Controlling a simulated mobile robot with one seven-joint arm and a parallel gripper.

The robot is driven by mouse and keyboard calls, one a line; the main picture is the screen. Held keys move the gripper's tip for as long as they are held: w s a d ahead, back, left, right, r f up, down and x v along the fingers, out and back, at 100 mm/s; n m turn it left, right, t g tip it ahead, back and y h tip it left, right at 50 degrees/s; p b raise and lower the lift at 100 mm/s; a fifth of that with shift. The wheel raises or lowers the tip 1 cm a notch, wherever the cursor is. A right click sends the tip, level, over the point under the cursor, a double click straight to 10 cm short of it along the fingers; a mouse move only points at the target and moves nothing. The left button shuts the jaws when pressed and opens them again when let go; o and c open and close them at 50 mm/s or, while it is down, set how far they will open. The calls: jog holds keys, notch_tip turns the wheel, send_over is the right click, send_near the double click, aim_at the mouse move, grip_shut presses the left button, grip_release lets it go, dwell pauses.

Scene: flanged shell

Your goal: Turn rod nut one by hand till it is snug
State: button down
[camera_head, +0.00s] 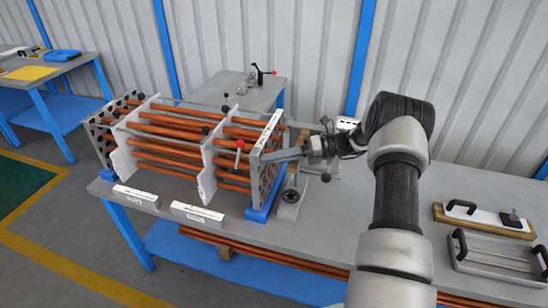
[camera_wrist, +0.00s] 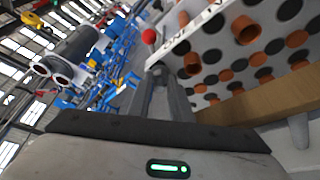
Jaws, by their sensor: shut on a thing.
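The tube bundle has copper-coloured tubes (camera_head: 168,132) running between upright plates on the grey table. Its right end plate (camera_head: 266,178) faces my arm; in the wrist view this plate (camera_wrist: 218,62) is light, with dark holes and several copper tube ends. My gripper (camera_head: 270,157) reaches in from the right to the upper part of that plate. In the wrist view the fingers of my gripper (camera_wrist: 158,74) are close together beside the plate's edge. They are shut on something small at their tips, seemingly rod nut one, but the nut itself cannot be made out.
A red ball knob (camera_head: 239,143) stands near the plate; it also shows in the wrist view (camera_wrist: 148,36). A handled tray (camera_head: 495,257) lies at the right. Bare table lies between.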

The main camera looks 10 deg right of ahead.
jog(key=shift+s+d+f, duration=0.15)
jog(key=shift+d, duration=0.15)
jog(key=c, duration=1.6)
grip_release()
jog(key=shift+d, duration=0.1)
jog(key=shift+a+r, duration=0.2)
notch_tip(320, 180, up, 10)
jog(key=shift+f+b, duration=0.1)
jog(key=shift+b, duration=0.2)
